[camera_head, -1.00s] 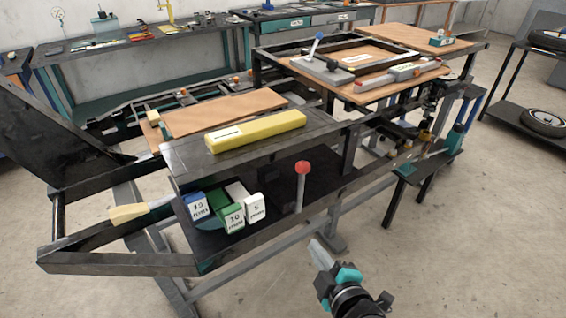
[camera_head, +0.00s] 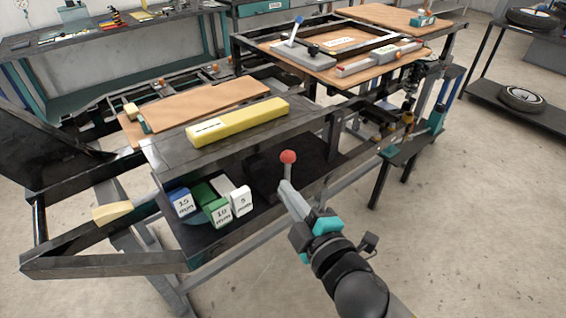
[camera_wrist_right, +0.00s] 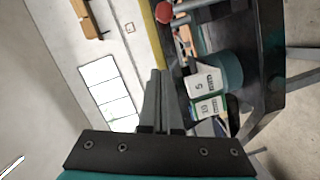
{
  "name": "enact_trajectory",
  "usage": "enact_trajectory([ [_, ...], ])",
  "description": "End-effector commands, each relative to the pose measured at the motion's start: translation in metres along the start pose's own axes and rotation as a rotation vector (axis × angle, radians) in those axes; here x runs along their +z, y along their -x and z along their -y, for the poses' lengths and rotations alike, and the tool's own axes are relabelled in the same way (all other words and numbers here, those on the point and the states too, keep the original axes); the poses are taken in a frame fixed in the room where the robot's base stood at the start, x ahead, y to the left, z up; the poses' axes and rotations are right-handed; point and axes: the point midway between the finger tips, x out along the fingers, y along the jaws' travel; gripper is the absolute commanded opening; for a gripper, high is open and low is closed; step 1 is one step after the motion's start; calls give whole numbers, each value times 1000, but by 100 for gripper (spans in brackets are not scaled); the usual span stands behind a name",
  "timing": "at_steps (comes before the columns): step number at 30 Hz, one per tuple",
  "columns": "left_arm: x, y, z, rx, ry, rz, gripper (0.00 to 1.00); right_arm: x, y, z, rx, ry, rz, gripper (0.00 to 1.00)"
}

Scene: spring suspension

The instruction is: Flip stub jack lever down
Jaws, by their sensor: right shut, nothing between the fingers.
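A short grey lever with a red ball knob (camera_head: 288,157) stands upright at the front edge of the dark frame's lower shelf; I take it for the stub jack lever. My right gripper (camera_head: 285,187) is shut and empty. In the head view its fingertips overlap the lever's stem just below the knob; whether they touch cannot be told. In the right wrist view the closed fingers (camera_wrist_right: 155,78) show with the red knob (camera_wrist_right: 164,12) beyond their tips at the top. My left gripper is out of view.
Blue, green and white labelled blocks (camera_head: 242,203) sit on the lower shelf left of the lever. A yellow bar (camera_head: 238,122) lies on the shelf above.

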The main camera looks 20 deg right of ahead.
Motion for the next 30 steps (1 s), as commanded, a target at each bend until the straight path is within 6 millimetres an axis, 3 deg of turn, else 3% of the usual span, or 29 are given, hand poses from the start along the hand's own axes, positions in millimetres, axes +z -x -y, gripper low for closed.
enact_trajectory([
  [20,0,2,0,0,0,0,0,-1,-93,-1,2,1,-1,0],
  [24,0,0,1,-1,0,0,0,22,-98,1,-2,4,3,0],
  [30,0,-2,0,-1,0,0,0,37,-101,0,-1,1,0,0],
])
